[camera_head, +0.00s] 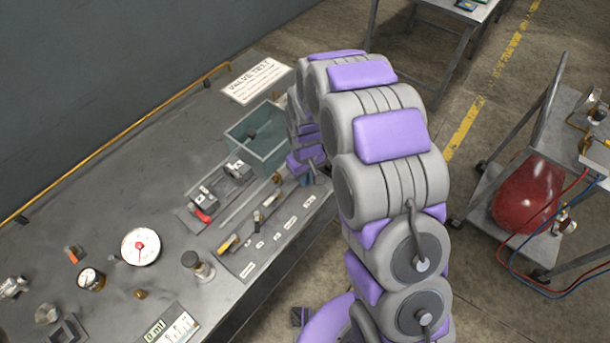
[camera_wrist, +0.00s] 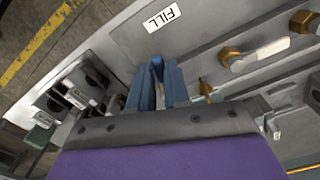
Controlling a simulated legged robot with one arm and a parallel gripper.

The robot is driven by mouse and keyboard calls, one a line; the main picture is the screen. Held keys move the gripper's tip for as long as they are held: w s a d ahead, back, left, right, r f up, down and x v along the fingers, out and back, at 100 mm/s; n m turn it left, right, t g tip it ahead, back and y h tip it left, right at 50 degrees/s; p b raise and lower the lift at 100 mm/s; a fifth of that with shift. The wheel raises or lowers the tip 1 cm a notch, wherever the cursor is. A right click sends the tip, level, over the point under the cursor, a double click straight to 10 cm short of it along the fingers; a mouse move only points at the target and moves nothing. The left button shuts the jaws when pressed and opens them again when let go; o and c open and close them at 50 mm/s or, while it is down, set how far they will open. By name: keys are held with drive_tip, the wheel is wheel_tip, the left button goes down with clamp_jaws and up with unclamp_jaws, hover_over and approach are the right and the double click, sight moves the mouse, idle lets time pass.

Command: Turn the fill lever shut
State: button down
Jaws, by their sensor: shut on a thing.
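The white FILL label (camera_wrist: 161,18) shows at the top of the wrist view, on a pale grey panel. My gripper (camera_wrist: 157,66) has blue fingers that meet near their tips just below this label. It is shut on what I take to be the fill lever, which the fingers hide, so its angle cannot be told. In the head view my gripper (camera_head: 308,178) is at the far right end of the strip of levers and labels, mostly covered by my arm.
A brass valve with a pale lever (camera_wrist: 262,54) lies right of my fingers. Grey boxes (camera_wrist: 72,92) stand to the left.

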drive_tip(key=shift+s+a, duration=0.1)
drive_tip(key=shift+a, duration=0.1)
drive_tip(key=shift+m, duration=0.3)
drive_tip(key=m, duration=0.1)
drive_tip(key=a+m+p, duration=0.1)
drive_tip(key=shift+s+r+m+p, duration=0.1)
drive_tip(key=shift+s+m+p, duration=0.05)
drive_tip(key=shift+m+p, duration=0.15)
drive_tip(key=m, duration=0.2)
drive_tip(key=a+m+p, duration=0.1)
drive_tip(key=shift+a+m, duration=0.15)
drive_tip(key=shift+m, duration=0.25)
drive_tip(key=m+p, duration=0.1)
drive_tip(key=m, duration=0.1)
drive_tip(key=a+m+p, duration=0.1)
drive_tip(key=m, duration=0.1)
drive_tip(key=shift+a, duration=0.2)
drive_tip(key=shift+w+a+m+p, duration=0.2)
drive_tip(key=shift+a+m+p, duration=0.1)
drive_tip(key=shift+m, duration=0.45)
drive_tip(key=shift+w+a+m+p, duration=0.15)
drive_tip(key=shift+w+m+p, duration=0.1)
drive_tip(key=shift+m, duration=0.5)
